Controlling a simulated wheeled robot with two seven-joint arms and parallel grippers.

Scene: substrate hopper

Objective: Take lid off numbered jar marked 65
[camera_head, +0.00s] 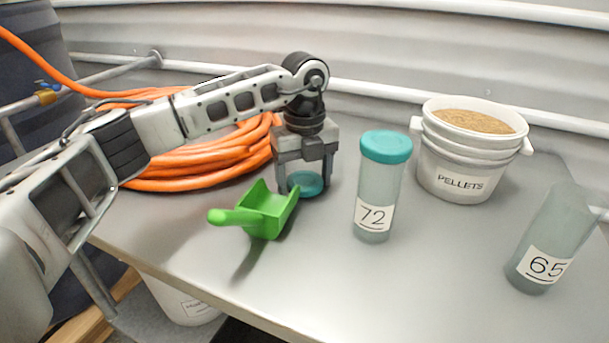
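The jar marked 65 (545,258) stands on the table at the far right. It is a translucent grey-green jar, and no lid shows on its top. A teal lid (306,184) is at or very near the table surface, behind the green scoop. My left gripper (306,182) points down over this lid, with one finger on each side of it. I cannot tell whether the fingers press on the lid or stand just clear of it. The jar marked 72 (373,205) stands mid-table with its teal lid (386,146) on. My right gripper is out of view.
A green scoop (262,212) lies just in front of the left gripper. A coiled orange hose (190,168) is at the left back. A white bucket marked PELLETS (452,165) stands at the right back. The table (440,270) is clear between the two jars.

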